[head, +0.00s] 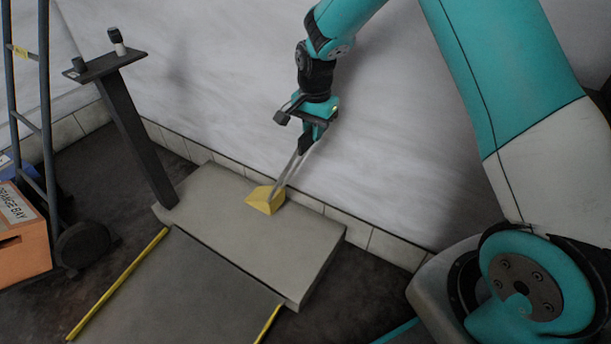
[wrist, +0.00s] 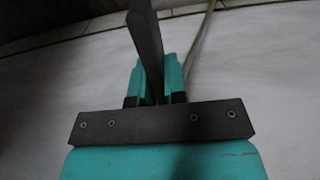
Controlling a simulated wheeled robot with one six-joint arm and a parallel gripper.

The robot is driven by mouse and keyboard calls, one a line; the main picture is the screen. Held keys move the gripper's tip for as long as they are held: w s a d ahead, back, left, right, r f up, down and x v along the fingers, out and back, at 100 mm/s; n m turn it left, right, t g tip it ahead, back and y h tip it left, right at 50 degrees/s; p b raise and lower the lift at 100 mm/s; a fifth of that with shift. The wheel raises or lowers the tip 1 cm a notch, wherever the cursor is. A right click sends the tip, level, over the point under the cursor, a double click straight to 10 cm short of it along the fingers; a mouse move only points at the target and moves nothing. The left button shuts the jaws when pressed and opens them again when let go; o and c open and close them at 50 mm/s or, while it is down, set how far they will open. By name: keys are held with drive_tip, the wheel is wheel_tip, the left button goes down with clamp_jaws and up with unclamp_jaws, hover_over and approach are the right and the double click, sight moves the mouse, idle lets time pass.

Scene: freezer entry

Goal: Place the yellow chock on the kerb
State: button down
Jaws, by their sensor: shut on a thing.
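The yellow chock (head: 264,200) is a small wedge at the upper middle of the grey kerb (head: 225,220) in the head view.
A dark post with a small shelf (head: 110,65) stands at the kerb's left end. A grey ramp (head: 190,290) with yellow edges adjoins the front. An orange bin (head: 20,235) and a trolley frame (head: 45,110) are at far left. A white wall (head: 220,80) rises behind the kerb.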

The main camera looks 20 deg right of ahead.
wheel_tip(320, 180, down, 12)
drive_tip(key=b, duration=0.3)
drive_tip(key=shift+r, duration=0.25)
drive_tip(key=c, duration=1.2)
unclamp_jaws()
drive_tip(key=shift+f, duration=0.15)
drive_tip(key=shift+o, duration=0.2)
